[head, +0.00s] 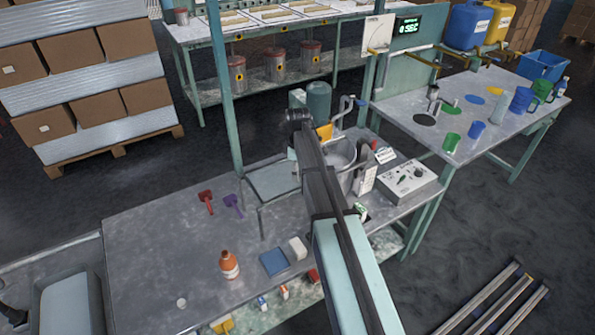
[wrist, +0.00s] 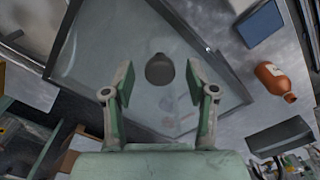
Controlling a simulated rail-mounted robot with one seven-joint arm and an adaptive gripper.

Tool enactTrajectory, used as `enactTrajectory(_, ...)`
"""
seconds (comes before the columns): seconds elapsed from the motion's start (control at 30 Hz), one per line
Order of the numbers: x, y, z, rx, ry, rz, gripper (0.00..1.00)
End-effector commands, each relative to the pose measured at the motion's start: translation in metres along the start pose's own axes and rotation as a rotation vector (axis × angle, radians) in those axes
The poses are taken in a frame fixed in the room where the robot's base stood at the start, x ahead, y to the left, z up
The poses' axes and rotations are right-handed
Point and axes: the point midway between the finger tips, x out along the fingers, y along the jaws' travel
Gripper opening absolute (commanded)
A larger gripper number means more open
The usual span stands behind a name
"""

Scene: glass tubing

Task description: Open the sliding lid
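In the wrist view a flat grey, see-through-looking panel (wrist: 95,45) with a thin frame fills the middle; it looks like the lid. A dark round knob or opening (wrist: 160,70) shows on it; I cannot tell which. My gripper (wrist: 161,88) is open, with one finger on each side of the dark round shape and nothing between them. I cannot tell whether the fingertips touch the panel. My fingers cannot be made out there.
An orange bottle (head: 229,266), a blue block (head: 274,262) and a white block (head: 298,247) stand toward the bench's front. Red (head: 206,200) and purple (head: 233,205) scoops lie left of the raised panel. A control box (head: 408,183) is right of my arm. The bench's left part is clear.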

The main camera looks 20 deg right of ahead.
Motion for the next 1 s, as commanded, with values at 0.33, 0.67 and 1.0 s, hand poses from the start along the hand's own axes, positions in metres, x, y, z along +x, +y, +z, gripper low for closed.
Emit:
enactTrajectory(0.33,-0.017,0.001,-0.001,0.0,0.001,0.002,0.57)
enactTrajectory(0.67,-0.077,0.001,-0.001,0.0,0.001,0.003,0.57)
enactTrajectory(1.0,-0.117,0.0,0.0,0.0,0.0,0.001,0.57)
